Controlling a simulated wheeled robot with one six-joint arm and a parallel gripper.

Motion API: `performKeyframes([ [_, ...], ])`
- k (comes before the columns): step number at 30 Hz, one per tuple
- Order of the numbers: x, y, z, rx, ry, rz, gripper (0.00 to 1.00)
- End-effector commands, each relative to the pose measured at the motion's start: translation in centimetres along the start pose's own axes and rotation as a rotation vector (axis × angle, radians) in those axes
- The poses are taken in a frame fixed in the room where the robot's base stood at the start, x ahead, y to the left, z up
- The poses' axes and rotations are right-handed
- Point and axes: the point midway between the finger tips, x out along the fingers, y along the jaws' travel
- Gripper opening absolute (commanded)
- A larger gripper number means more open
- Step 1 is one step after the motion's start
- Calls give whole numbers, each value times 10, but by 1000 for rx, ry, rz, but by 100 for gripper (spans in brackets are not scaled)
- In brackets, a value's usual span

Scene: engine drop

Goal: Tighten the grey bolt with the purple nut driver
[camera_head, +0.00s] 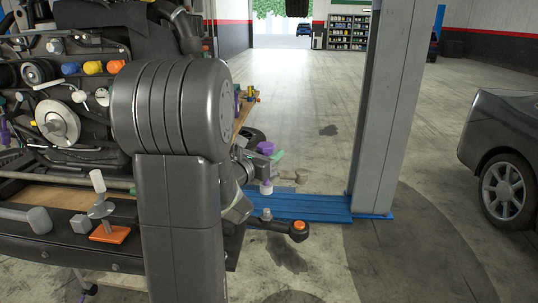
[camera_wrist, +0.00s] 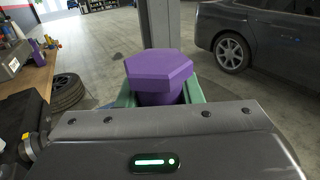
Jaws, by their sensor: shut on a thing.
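The purple nut driver (camera_head: 265,147) is upright in my gripper (camera_head: 272,161), and its pale lower end points down. In the wrist view its purple hexagonal head (camera_wrist: 160,68) sits between the green finger pads of my gripper (camera_wrist: 160,98), which is shut on it. A small grey bolt (camera_head: 267,214) stands on the dark control arm with an orange-capped end. In the head view the driver's tip is just above the bolt, with a small gap showing. The bolt is hidden in the wrist view.
A grey lift post (camera_head: 382,110) stands to the right on a blue base plate (camera_head: 320,207). The engine assembly (camera_head: 70,100) fills the left. A parked car (camera_head: 505,140) is at the right. A wooden bench (camera_wrist: 32,85) with tools and a tire (camera_wrist: 68,93) shows in the wrist view.

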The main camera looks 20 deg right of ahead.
Motion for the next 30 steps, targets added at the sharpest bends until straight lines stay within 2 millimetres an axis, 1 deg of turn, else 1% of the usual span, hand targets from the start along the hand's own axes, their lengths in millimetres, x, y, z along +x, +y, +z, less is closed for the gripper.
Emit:
performKeyframes([
  [12,0,0,-3,1,-3,1,0],
  [30,0,0,-62,1,-1,1,0],
])
